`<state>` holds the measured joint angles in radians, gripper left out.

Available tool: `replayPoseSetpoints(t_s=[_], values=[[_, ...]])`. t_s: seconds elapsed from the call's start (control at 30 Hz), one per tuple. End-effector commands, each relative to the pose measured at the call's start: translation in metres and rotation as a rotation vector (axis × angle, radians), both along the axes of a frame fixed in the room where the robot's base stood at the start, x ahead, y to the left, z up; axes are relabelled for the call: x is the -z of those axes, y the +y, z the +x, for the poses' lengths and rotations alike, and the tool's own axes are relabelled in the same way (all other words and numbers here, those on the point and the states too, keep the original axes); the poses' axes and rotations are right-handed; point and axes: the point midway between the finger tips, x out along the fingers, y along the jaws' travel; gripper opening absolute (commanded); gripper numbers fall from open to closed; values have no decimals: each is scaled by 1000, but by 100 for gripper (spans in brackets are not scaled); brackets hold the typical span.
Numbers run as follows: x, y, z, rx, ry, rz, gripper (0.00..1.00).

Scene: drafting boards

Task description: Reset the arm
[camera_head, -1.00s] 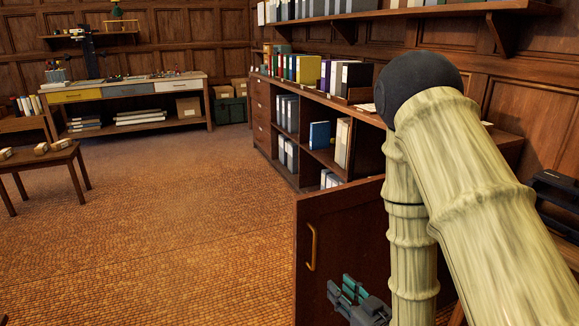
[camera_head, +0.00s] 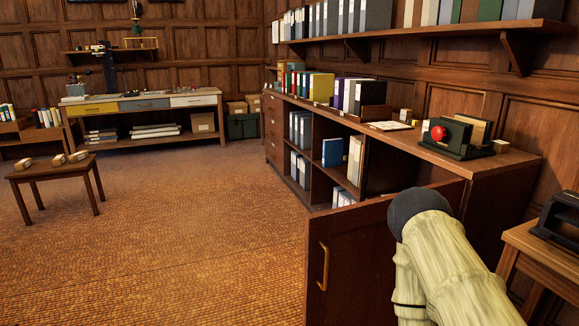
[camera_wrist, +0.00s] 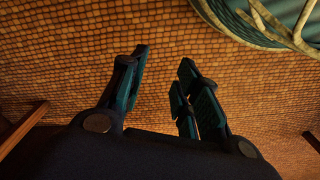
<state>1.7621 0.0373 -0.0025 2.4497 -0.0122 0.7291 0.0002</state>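My arm (camera_head: 447,262), pale and bamboo-like with a dark round joint, is folded low at the right of the head view, in front of an open cabinet door. My gripper is not visible in the head view. In the wrist view my gripper (camera_wrist: 164,62) shows two dark fingers with teal pads, spread apart, with only brown woven floor between them. It holds nothing. A rounded teal and pale-edged shape (camera_wrist: 272,18) fills the top right corner of the wrist view; I cannot tell what it is.
The open cabinet door (camera_head: 365,255) with a brass handle stands out into the floor beside my arm. The long cabinet holds binders and a dark device with a red ball (camera_head: 438,132). A small table (camera_head: 58,172) stands left. A wooden side table (camera_head: 545,245) is at right. Mid-floor is clear.

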Motion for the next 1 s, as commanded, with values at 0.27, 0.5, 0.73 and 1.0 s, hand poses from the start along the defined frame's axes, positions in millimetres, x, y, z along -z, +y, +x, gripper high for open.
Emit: replayPoseSetpoints(t_s=[0.27, 0.5, 0.73, 1.0], values=[[-29, 0, -14, 12, 44, -4, 32], [-67, 0, -14, 11, 42, -4, 32], [-116, 0, -13, 11, 42, -3, 32], [-171, 0, -13, 11, 42, -3, 32]])
